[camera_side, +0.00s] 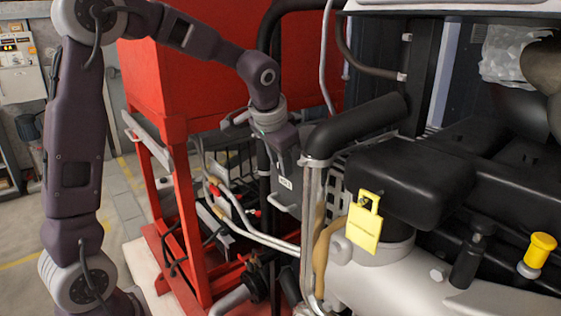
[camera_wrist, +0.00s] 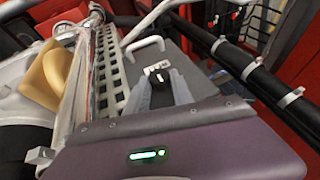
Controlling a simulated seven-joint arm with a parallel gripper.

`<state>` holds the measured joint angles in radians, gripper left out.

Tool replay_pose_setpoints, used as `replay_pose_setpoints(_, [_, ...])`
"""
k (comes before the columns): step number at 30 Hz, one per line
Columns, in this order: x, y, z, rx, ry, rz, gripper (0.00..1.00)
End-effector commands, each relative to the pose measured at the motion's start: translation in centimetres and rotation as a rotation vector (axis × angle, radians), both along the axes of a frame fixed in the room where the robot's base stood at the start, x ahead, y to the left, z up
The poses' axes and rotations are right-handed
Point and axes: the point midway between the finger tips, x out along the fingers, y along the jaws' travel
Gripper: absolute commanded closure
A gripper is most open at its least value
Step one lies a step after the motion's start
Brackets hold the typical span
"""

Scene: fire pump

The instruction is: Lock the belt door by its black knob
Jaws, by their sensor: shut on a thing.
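The belt door (camera_wrist: 190,62) is a flat grey panel with a small white label, seen in the wrist view beside a perforated grey guard. A black knob (camera_wrist: 160,80) stands on it, just below the label. My gripper (camera_wrist: 161,88) is shut on the knob, with a light grey finger on each side. In the side view my gripper (camera_side: 283,150) points down at the door (camera_side: 287,198), between the red frame and the engine. The fingertips and knob are hard to make out there. I cannot tell the lock's state.
A yellow tag (camera_side: 363,228) hangs on the engine at the right. A thick black hose (camera_side: 360,125) and metal pipes run close to my wrist. The red frame (camera_side: 175,190) stands on the left. A black pipe with clamps (camera_wrist: 255,75) passes right of the door. Room is tight.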

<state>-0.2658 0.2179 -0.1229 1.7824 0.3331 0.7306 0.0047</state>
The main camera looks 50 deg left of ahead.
Motion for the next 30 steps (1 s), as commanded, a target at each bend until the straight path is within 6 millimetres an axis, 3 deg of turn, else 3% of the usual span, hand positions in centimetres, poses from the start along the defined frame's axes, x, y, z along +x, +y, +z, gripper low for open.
replay_pose_setpoints(5, [0.0, 0.0, 0.0, 0.000, 0.000, 0.000, 1.00])
replay_pose_setpoints(6, [0.0, 0.0, 0.0, 0.000, 0.000, 0.000, 0.64])
replay_pose_setpoints(9, [0.0, 0.0, 0.0, 0.000, 0.000, 0.000, 0.50])
replay_pose_setpoints(18, [-0.1, -0.1, 0.3, 0.000, -0.001, 0.000, 0.50])
replay_pose_setpoints(27, [-2.2, -1.5, 5.3, 0.000, -0.004, 0.000, 0.50])
replay_pose_setpoints(30, [-2.6, -1.7, 6.1, 0.000, -0.002, 0.000, 0.50])
